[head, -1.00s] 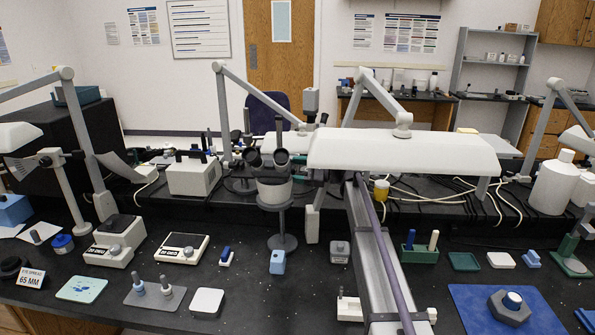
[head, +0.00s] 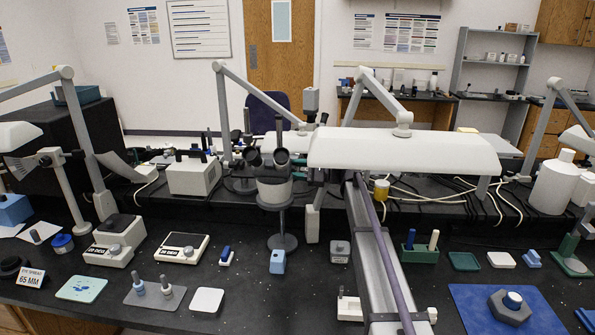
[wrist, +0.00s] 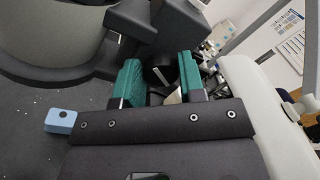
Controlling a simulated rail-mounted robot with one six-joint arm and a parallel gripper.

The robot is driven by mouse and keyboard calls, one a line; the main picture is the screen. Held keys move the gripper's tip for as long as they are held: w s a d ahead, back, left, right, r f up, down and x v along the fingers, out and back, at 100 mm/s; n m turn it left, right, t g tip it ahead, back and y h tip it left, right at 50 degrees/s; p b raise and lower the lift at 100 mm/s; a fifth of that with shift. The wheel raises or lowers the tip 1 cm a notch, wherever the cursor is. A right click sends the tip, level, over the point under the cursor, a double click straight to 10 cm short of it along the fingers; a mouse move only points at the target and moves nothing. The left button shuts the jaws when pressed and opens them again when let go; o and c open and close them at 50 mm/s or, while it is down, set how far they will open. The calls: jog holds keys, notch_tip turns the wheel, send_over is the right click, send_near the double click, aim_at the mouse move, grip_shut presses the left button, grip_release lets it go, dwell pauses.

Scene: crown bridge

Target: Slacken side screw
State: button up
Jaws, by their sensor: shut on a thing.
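In the wrist view, my gripper (wrist: 160,82) has two green-padded fingers with a gap between them. A dark round part (wrist: 161,74) sits in that gap; it looks like the side screw, though the fingers hide much of it. A large grey rounded body (wrist: 50,35) with a dark bracket stands just left of the fingers. It looks like the grey eyepiece instrument (head: 274,190) on its round-based stand in the head view. In the head view my gripper is largely hidden behind the white lamp and the instrument.
A light blue block (head: 277,262) lies in front of the stand; a light blue block also shows in the wrist view (wrist: 60,120). The white lamp head (head: 400,152) hangs close to the right. White cables (head: 430,197) lie behind. The bench front holds trays and small tools.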

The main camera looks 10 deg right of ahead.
jog(key=shift+w+d+f+n+g+y+b, duration=0.15)
jog(key=shift+n+g+b, duration=0.15)
jog(key=shift+n, duration=3.3)
jog(key=shift+s+a+f+n+g+y+b, duration=0.1)
jog(key=shift+n+g+y+b, duration=0.15)
jog(key=shift+n, duration=3.35)
jog(key=shift+w+d+f+n+g+y+b, duration=0.1)
jog(key=shift+n+g+b, duration=0.2)
jog(key=shift+n, duration=3.3)
jog(key=o, duration=0.9)
